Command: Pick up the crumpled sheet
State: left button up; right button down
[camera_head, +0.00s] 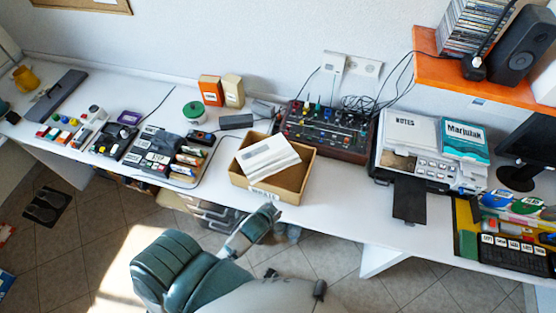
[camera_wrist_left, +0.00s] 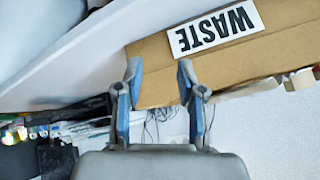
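A white sheet (camera_head: 268,158) with grey print lies tilted in the open cardboard box (camera_head: 235,182) on the desk, overlapping its left and back rim. It looks only slightly bent; I see no balled-up paper. The box's front carries a WASTE label, clear in the left wrist view (camera_wrist_left: 215,27). My left gripper (camera_head: 268,213) is in front of the box, below its front wall. In the left wrist view its two fingers (camera_wrist_left: 157,75) are apart and empty, pointing at the box's front. The sheet is not visible in that view. My right gripper is not in view.
A mixer with knobs (camera_head: 325,130) and cables stands behind right of the box. A tray of labelled blocks (camera_head: 160,155) is to the left, a NOTES case (camera_head: 405,135) to the right. An orange shelf (camera_head: 435,75) overhangs the right.

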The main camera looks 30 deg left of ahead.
pick_arm(q)
jog(key=w+d+r+m+t+h, duration=0.3)
jog(key=w+r+m+t, duration=0.4)
jog(key=r, duration=0.5)
jog(key=w+d+r+m+t+h, duration=0.2)
jog(key=w+d+r+t, duration=0.15)
jog(key=w+r, duration=0.65)
jog(key=s+d+r+m+g+h, duration=0.2)
jog(key=d+r+m+g+h, duration=0.1)
jog(key=d+r+m+h, duration=0.8)
jog(key=m+g+y+p, duration=0.2)
jog(key=m+g+y, duration=1.2)
jog(key=m, duration=0.5)
send_over(274, 165)
jog(key=f, duration=2.2)
jog(key=shift+a+f, duration=0.35)
jog(key=shift+f, duration=0.05)
jog(key=f, duration=0.5)
jog(key=shift+s+d+p, duration=0.2)
jog(key=shift+p, duration=0.2)
jog(key=shift+w+f, duration=0.1)
jog(key=shift+f, duration=0.35)
grip_shut()
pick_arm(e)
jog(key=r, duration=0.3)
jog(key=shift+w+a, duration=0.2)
